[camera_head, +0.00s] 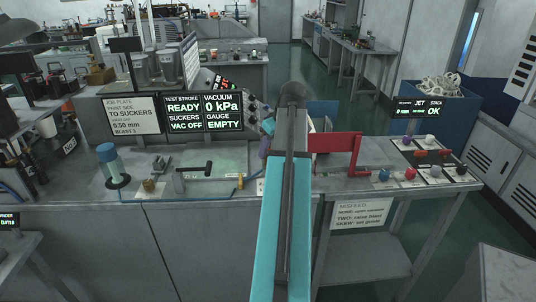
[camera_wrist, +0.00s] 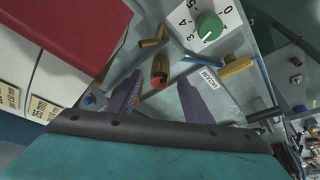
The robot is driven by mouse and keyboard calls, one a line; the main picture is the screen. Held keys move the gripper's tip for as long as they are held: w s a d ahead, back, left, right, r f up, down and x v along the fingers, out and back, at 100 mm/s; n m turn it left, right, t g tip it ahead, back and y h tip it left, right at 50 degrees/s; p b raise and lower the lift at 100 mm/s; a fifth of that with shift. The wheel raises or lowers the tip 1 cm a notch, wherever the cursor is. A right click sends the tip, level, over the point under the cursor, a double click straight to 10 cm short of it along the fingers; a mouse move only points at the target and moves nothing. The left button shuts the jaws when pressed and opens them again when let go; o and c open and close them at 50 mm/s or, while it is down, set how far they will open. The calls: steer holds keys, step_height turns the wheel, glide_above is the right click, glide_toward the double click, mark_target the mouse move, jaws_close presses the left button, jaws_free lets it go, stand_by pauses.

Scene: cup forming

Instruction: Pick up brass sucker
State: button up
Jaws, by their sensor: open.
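In the wrist view a brass cylinder with a reddish-orange end (camera_wrist: 160,68), which looks like the brass sucker, shows just past my fingertips, roughly centred between them. A second, plainer brass piece (camera_wrist: 152,42) lies a little beyond it. My gripper (camera_wrist: 160,80) has two purple fingers spread apart, with nothing held between them. I cannot tell the remaining distance to the sucker. In the head view my arm covers most of the gripper and the sucker; only a purple part of the gripper (camera_head: 264,146) shows at the arm's left.
A green knob (camera_wrist: 208,26) on a numbered dial and a yellow cylinder (camera_wrist: 237,67) are close by in the wrist view. A red block (camera_wrist: 75,30) stands at upper left. In the head view a screen panel (camera_head: 203,114) stands behind, and a red bracket (camera_head: 335,143) is right of my arm.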

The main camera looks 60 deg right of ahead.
steer(key=shift+w+d+f, duration=0.1)
steer(key=shift+w+f, duration=0.15)
steer(key=shift+f, duration=0.45)
steer(key=c, duration=1.1)
steer(key=shift+r, duration=0.1)
step_height(320, 180, up, 10)
steer(key=shift+f+b, duration=0.1)
steer(key=shift+b, duration=0.85)
steer(key=shift+r, duration=0.2)
steer(key=shift+r+p, duration=1.5)
steer(key=shift+r, duration=0.3)
